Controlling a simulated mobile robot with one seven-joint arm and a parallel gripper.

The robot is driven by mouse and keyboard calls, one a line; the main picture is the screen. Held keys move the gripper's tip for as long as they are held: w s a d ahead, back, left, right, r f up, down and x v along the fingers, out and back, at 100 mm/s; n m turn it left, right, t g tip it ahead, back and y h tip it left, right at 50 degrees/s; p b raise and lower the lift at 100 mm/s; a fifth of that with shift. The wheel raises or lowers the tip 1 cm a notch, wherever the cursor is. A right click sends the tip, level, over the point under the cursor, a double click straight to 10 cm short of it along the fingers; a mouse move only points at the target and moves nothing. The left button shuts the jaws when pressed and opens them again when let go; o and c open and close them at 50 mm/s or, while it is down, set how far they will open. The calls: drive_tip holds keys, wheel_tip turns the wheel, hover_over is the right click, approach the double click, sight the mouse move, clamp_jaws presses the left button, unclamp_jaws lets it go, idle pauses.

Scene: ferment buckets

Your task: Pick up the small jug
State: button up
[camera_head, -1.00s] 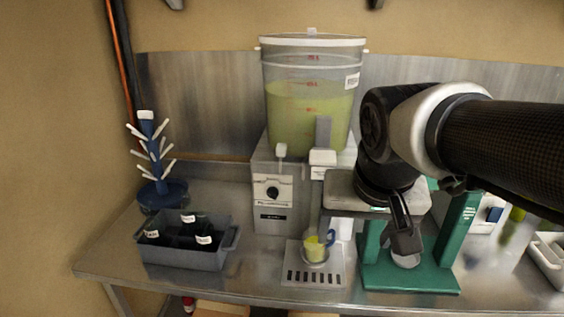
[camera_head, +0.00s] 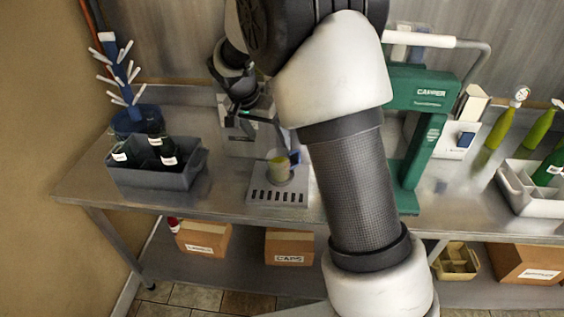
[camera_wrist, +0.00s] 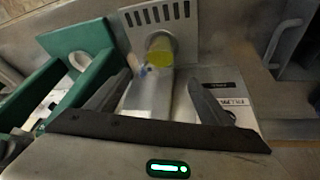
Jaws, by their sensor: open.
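The small jug (camera_head: 278,168) holds yellow-green liquid and has a blue handle on its right side. It stands on the slotted drip tray (camera_head: 277,197) at the front of the bench. In the wrist view the jug (camera_wrist: 160,50) is beyond the fingertips, roughly midway between them, on the tray (camera_wrist: 150,16). My gripper (camera_wrist: 160,92) is open and empty, its two dark fingers spread apart. In the head view my gripper (camera_head: 242,100) is up and to the left of the jug, clear of it. My arm hides most of the dispenser behind.
A grey crate (camera_head: 156,178) with dark bottles stands left on the bench, before a blue bottle tree (camera_head: 125,80). The green capper (camera_head: 420,90) stands right of the tray. Further right are green bottles (camera_head: 498,127) and a white crate (camera_head: 530,200). Boxes sit on the lower shelf.

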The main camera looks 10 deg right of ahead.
approach(279, 157)
wheel_tip(279, 157, down, 2)
drive_tip(key=s, duration=0.1)
drive_tip(key=shift+s+d+p+x, duration=0.15)
drive_tip(key=shift+p+x, duration=0.1)
drive_tip(key=shift+x, duration=0.75)
drive_tip(key=shift+s+d+p+x, duration=0.15)
drive_tip(key=shift+p+x, duration=0.15)
drive_tip(key=shift+x, duration=0.75)
drive_tip(key=shift+d+p+x, duration=0.15)
drive_tip(key=shift+p+x, duration=0.1)
drive_tip(key=shift+x, duration=0.75)
drive_tip(key=shift+c, duration=0.3)
drive_tip(key=c, duration=1.1)
drive_tip(key=shift+r, duration=0.1)
drive_tip(key=shift+c, duration=1)
drive_tip(key=shift+r, duration=0.1)
